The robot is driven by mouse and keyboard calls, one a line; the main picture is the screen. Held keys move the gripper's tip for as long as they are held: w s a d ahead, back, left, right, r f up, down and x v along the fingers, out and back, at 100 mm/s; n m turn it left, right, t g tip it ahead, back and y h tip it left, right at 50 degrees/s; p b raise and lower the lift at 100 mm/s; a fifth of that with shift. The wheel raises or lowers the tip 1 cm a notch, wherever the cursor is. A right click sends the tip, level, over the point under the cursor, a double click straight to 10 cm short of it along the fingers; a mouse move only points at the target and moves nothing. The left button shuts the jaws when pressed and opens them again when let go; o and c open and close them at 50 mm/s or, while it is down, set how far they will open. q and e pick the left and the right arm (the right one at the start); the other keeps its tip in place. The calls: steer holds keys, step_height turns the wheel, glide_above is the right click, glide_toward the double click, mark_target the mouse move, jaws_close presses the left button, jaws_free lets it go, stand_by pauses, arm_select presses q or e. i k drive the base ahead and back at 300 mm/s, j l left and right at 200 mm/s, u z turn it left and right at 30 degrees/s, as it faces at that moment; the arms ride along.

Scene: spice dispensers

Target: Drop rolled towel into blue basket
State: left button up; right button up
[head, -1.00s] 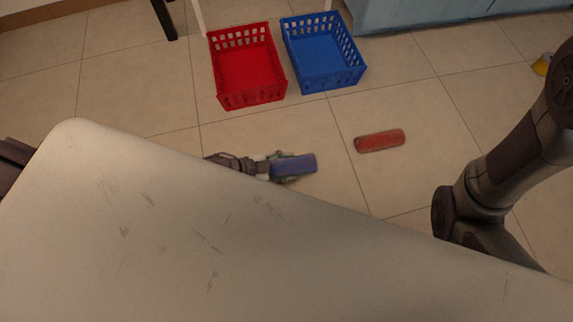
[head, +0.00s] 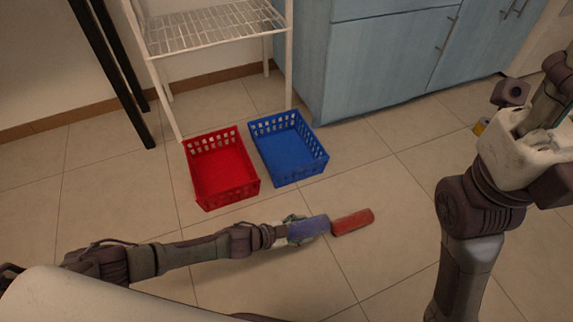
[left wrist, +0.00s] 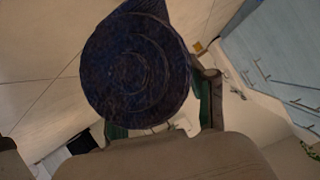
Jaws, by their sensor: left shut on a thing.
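A rolled blue towel (head: 308,229) is held in my left gripper (head: 291,231), which is shut on it, low over the floor. In the left wrist view the towel's spiral end (left wrist: 135,70) fills the space between the gripper's green-padded fingers (left wrist: 160,115). The blue basket (head: 288,148) stands on the floor beyond the gripper, empty, with slotted walls. A rolled red towel (head: 352,221) lies on the floor just right of the blue one; whether they touch is unclear. My right arm shows at the right, but its fingers do not.
An empty red basket (head: 221,170) stands left of the blue basket. A white wire rack (head: 212,28) stands behind both. A blue cabinet (head: 390,60) is at the back right.

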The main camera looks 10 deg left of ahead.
mark_target(282, 155)
steer(key=i+j+z, duration=0.2)
steer(key=i+j, duration=0.15)
steer(key=i+j+z, duration=0.2)
steer(key=j, duration=0.25)
steer(key=i+j+z, duration=0.2)
steer(key=i+j, duration=0.2)
steer(key=j, duration=0.1)
